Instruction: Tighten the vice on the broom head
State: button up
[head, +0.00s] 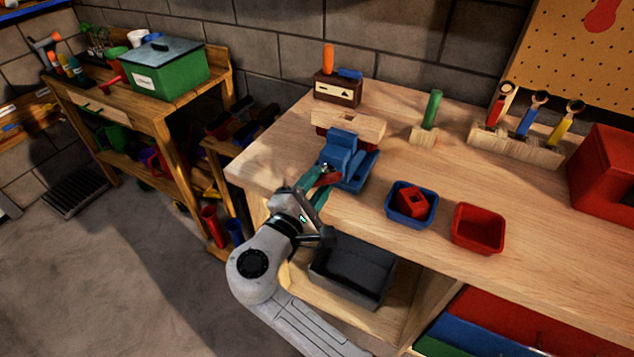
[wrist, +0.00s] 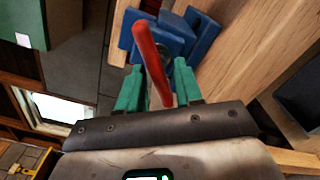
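The blue vice (head: 343,152) is fixed at the front left edge of the workbench. It also shows in the wrist view (wrist: 205,28). The broom head (head: 362,124), a pale wooden block with a dark red underside, lies across the vice's far side; whether the jaws touch it is hidden. The vice's red handle bar (wrist: 152,60) slants across the wrist view. My gripper (wrist: 160,90) is at the near side of the vice, its green fingers apart on either side of the bar's near end. A gap shows on the left; contact on the right is unclear.
A blue bin (head: 398,216) holding a red block and a red bin (head: 478,229) stand right of the vice. Behind are a toolbox-like block (head: 337,92) and a green-handled tool (head: 432,109). A black tray (head: 352,272) sits below the bench top.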

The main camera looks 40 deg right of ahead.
jog(key=shift+o, duration=0.3)
jog(key=shift+d+r, duration=0.1)
jog(key=shift+d, duration=0.05)
jog(key=b+v, duration=0.1)
jog(key=v, duration=0.9)
jog(key=shift+a, duration=0.45)
